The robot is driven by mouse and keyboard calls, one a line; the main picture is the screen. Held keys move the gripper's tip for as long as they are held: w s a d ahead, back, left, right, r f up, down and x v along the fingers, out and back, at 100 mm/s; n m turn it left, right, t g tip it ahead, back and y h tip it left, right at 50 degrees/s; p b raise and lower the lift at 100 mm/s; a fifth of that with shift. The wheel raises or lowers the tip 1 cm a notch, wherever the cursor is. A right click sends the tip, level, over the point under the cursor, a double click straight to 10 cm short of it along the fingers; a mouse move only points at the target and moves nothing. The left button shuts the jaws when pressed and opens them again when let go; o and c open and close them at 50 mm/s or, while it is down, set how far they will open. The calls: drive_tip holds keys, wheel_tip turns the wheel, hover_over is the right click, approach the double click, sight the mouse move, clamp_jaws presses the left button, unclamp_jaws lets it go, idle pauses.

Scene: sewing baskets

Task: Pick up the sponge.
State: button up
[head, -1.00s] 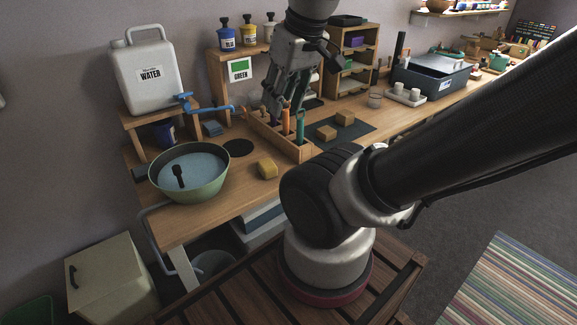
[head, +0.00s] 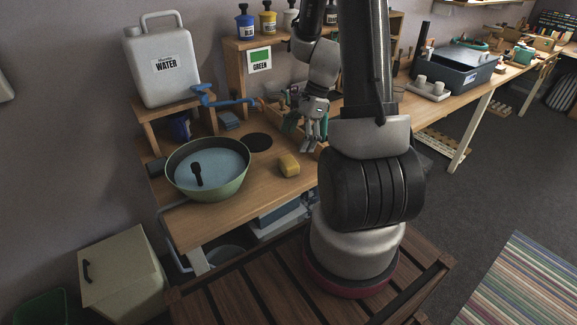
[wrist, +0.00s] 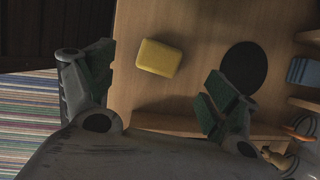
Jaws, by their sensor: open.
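The yellow sponge (head: 289,165) lies on the wooden worktop, right of the green basin, in the head view. In the wrist view the sponge (wrist: 159,58) shows whole, at the top centre, a little beyond and between the two finger pads. My gripper (head: 313,143) hangs above the worktop, just right of the sponge and apart from it in the head view. In the wrist view my gripper (wrist: 155,92) has its fingers wide apart with nothing between the pads.
A green basin (head: 239,186) of water with a dark object stands left of the sponge. A black round patch (head: 259,143) lies behind it. A wooden holder (head: 286,123) stands close behind my gripper. The white water jug (head: 165,90) is on a raised shelf.

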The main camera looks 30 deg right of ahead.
sight(289, 160)
drive_tip(key=shift+m, duration=0.4)
drive_tip(key=x, duration=0.9)
drive_tip(key=shift+d+f, duration=0.25)
drive_tip(key=shift+d, duration=0.1)
drive_tip(key=c, duration=0.9)
